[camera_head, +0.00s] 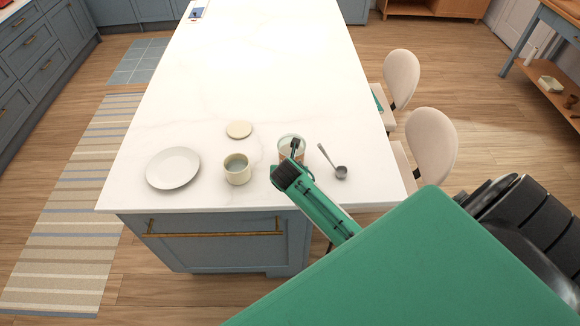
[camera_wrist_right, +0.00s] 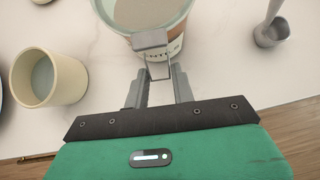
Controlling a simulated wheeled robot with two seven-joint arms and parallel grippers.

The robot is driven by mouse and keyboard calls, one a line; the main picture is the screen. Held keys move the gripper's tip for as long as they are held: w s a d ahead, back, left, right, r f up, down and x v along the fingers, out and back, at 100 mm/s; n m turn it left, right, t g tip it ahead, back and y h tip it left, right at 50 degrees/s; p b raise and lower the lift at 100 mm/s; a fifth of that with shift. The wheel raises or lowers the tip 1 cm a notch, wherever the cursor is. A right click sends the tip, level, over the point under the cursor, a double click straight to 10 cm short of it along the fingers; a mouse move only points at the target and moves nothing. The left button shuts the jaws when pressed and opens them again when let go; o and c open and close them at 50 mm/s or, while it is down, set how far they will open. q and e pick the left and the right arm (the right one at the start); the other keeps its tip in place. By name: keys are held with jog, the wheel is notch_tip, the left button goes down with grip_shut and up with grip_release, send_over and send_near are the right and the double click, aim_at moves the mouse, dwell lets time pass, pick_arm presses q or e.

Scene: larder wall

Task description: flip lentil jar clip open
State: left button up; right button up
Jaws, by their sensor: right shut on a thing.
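The lentil jar (camera_head: 291,141), a glass jar with a pale green rim and a printed label, stands upright near the front edge of the white island. Its rim and label also show in the right wrist view (camera_wrist_right: 185,42). The grey clip (camera_wrist_right: 151,40), a plate with a wire loop, is on the near side of the jar. My right gripper (camera_wrist_right: 160,70) has its fingertips on either side of the clip's wire loop and is shut on it. In the head view my right gripper (camera_head: 295,152) partly hides the jar's front. My left gripper is out of view.
A cream cup (camera_head: 237,176) stands left of the jar, with a pale round lid (camera_head: 239,129) behind it and a white plate (camera_head: 173,168) farther left. A metal scoop (camera_head: 340,171) lies right of the jar. The island top (camera_head: 262,70) beyond is mostly clear.

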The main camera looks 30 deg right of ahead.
jog(key=g+y, duration=0.1)
jog(key=r+g+y, duration=0.1)
jog(key=g, duration=0.1)
jog(key=shift+w+d+r+g+y, duration=0.1)
jog(key=shift+d+r+g+y, duration=0.1)
jog(key=shift+g+y, duration=0.1)
dwell(0.4)
jog(key=o, duration=1)
jog(key=shift+w, duration=0.1)
jog(key=b+v, duration=0.4)
jog(key=v, duration=0.9)
jog(key=shift+r, duration=0.45)
jog(key=shift+w, duration=0.1)
